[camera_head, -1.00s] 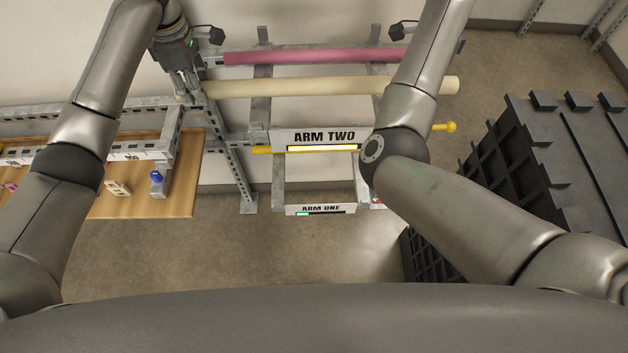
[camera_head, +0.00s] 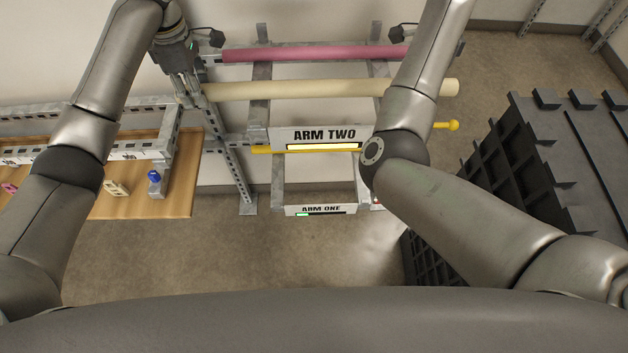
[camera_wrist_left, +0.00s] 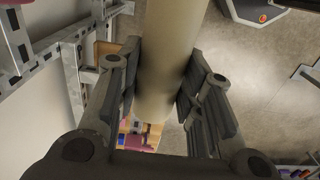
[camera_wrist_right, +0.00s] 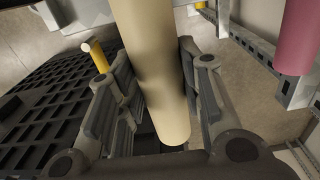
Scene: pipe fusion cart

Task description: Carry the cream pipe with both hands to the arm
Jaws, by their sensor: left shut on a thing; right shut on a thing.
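The cream pipe (camera_head: 310,89) spans nearly level in the head view, below a pink pipe (camera_head: 310,53) and above the ARM TWO sign (camera_head: 320,134). My left gripper (camera_head: 189,92) is shut on its left end. In the left wrist view the pipe (camera_wrist_left: 165,60) runs between the fingers of that gripper (camera_wrist_left: 163,82). In the right wrist view my right gripper (camera_wrist_right: 158,85) is shut around the pipe (camera_wrist_right: 155,50) near its end. My right arm hides that grip in the head view. Whether the pipe touches the rack arm is unclear.
The grey metal rack (camera_head: 235,170) also carries an ARM ONE sign (camera_head: 320,210) lower down and a yellow bar with a knob (camera_head: 453,125). A dark ribbed crate-like block (camera_head: 540,150) stands at right. A wooden board (camera_head: 130,200) with small items lies at left.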

